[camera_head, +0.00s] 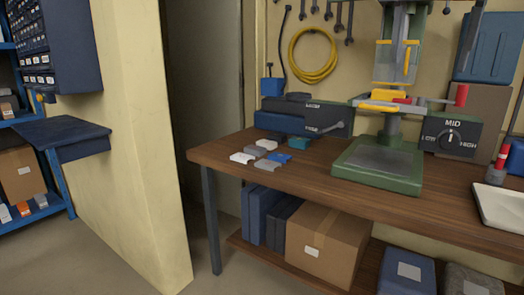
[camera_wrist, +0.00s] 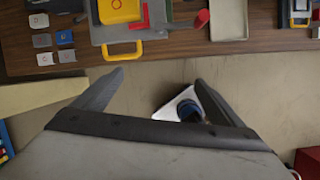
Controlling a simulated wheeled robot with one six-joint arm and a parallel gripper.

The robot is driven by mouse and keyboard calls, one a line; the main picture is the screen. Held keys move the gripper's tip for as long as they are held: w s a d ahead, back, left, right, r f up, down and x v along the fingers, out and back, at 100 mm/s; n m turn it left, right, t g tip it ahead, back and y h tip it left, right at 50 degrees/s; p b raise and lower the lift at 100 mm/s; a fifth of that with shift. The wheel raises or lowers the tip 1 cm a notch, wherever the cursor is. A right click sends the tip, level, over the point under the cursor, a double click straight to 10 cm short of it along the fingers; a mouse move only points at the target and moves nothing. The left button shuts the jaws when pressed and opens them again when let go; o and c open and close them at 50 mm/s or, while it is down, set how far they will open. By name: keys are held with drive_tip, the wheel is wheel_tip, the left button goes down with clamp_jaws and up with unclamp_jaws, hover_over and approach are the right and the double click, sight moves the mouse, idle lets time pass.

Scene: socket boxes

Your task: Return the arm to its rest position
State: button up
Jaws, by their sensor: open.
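My gripper (camera_wrist: 158,77) shows in the wrist view with its two dark fingers spread wide apart. It is open, and nothing is between the fingertips but a view down to the floor. The front edge of the wooden workbench (camera_wrist: 170,50) lies beyond the fingertips, at the top of the wrist view. The gripper and arm do not show in the head view, so the pose of the whole arm is hidden.
A wall corner (camera_head: 150,190) stands left.

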drive_tip(key=s+a+f+m, duration=0.1)
drive_tip(key=s+f+m, duration=0.5)
drive_tip(key=f, duration=1)
drive_tip(key=s+a+f+m+t+y, duration=0.1)
drive_tip(key=s+a+f+m, duration=0.1)
drive_tip(key=s+f+m, duration=0.4)
drive_tip(key=s+a+f+m, duration=0.2)
drive_tip(key=s+f+m, duration=0.4)
drive_tip(key=f+m, duration=0.8)
wheel_tip(320, 180, down, 13)
drive_tip(key=shift+s+t+y, duration=0.15)
drive_tip(key=shift+t+y, duration=0.25)
